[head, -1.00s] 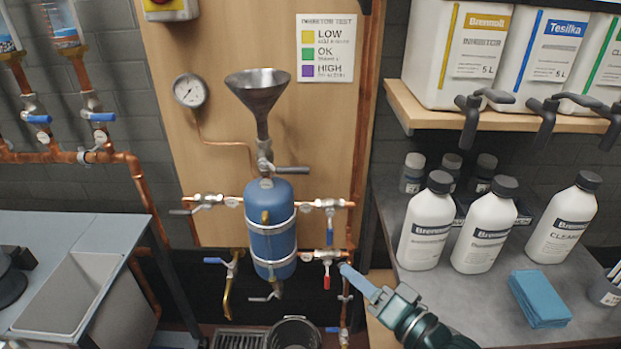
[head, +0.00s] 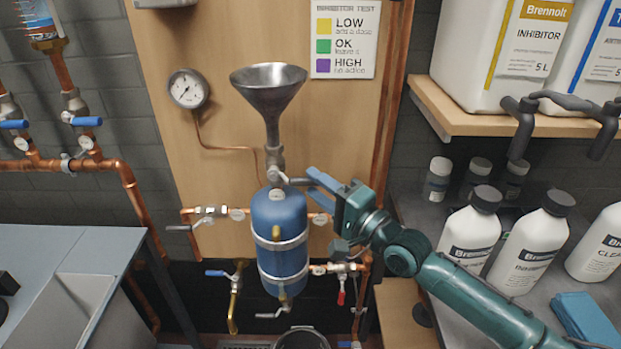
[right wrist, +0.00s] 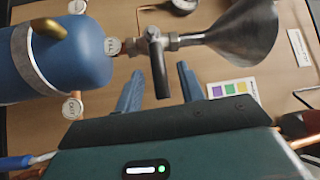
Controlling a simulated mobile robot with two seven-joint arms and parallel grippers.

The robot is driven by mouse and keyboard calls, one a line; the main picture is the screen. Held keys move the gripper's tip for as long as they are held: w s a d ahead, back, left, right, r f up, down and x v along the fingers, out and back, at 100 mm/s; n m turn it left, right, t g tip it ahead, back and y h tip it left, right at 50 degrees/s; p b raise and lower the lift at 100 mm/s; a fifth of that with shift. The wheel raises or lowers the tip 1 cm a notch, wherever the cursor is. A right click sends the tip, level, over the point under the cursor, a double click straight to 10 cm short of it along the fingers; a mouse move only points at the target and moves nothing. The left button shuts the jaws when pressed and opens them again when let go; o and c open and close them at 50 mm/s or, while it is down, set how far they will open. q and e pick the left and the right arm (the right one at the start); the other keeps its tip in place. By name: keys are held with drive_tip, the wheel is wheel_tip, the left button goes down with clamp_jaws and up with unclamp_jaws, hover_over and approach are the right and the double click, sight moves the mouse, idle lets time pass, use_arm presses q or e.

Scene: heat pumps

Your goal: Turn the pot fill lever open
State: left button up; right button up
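The blue pot (head: 279,222) stands upright on the wooden board, with a metal funnel (head: 270,88) above it. The grey pot fill lever (head: 297,182) sits on the valve between funnel and pot and points sideways to the right. In the right wrist view the lever (right wrist: 158,68) lies between the two blue fingers of my right gripper (right wrist: 158,88), with a gap on each side. My right gripper (head: 318,184) is open at the lever's end and partly hides it in the head view. My left gripper is not in view.
A pressure gauge (head: 188,89) hangs left of the funnel. Copper pipes and small valves surround the pot, including a red lever (head: 341,291) below my right gripper. White bottles (head: 472,233) stand on the right counter, under a shelf (head: 480,113) with canisters.

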drive_tip(key=shift+x, duration=1.25)
drive_tip(key=shift+c, duration=0.5)
clamp_jaws()
